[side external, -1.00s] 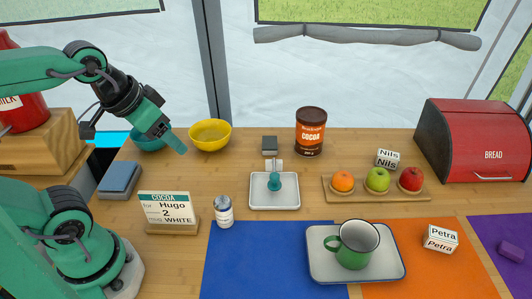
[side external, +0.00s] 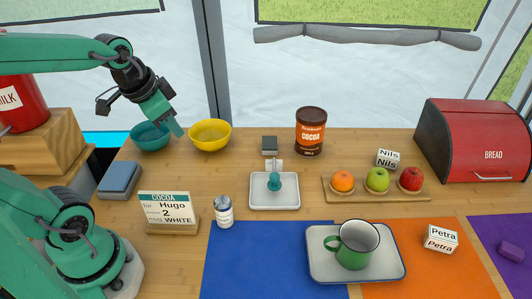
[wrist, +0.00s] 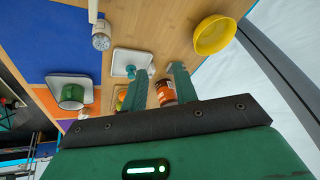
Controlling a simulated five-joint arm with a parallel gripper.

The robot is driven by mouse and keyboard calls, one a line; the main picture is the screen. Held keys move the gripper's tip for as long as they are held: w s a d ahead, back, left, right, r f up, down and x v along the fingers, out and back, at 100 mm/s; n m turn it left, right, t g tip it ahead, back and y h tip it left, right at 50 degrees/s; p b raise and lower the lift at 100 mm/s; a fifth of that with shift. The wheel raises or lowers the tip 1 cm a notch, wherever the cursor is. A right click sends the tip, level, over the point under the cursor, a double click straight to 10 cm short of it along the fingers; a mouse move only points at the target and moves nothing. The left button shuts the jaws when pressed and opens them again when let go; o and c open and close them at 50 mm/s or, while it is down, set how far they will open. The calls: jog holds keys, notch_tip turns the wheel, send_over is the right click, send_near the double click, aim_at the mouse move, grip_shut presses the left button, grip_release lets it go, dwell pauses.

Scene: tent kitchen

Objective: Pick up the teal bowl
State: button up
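The teal bowl (side external: 148,139) stands upright at the back left of the counter, beside the yellow bowl (side external: 209,136). My gripper (side external: 176,130) hangs in front of the teal bowl's right side in the side view and hides part of its rim. Whether it touches the bowl cannot be told. In the wrist view my gripper's two fingers (wrist: 160,84) stand apart with nothing held between them. The teal bowl does not show in the wrist view, but the yellow bowl (wrist: 214,35) does.
A blue-grey block (side external: 119,180) and a cocoa order card (side external: 168,212) stand in front of the bowls. A cocoa tin (side external: 310,132) and a small tray (side external: 287,203) are further right. A milk container (side external: 20,103) stands on a wooden block (side external: 40,145) at left.

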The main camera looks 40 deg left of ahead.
jog(key=w+a+f+m+g+y, duration=0.1)
jog(key=w+a+f+m, duration=0.15)
jog(key=a, duration=0.45)
jog(key=w+a+f+m, duration=0.1)
jog(key=a+f, duration=0.2)
jog(key=a, duration=0.3)
jog(key=m+g, duration=0.2)
jog(key=m, duration=0.1)
send_over(144, 144)
jog(key=s+d+x, duration=0.1)
jog(key=x, duration=0.9)
jog(key=shift+s+d+f, duration=0.3)
jog(key=shift+s+d, duration=0.35)
jog(key=shift+d, duration=0.15)
jog(key=shift+f, duration=0.2)
jog(key=shift+x, duration=2.4)
jog(key=shift+a, duration=0.1)
jog(key=shift+w, duration=0.1)
grip_shut()
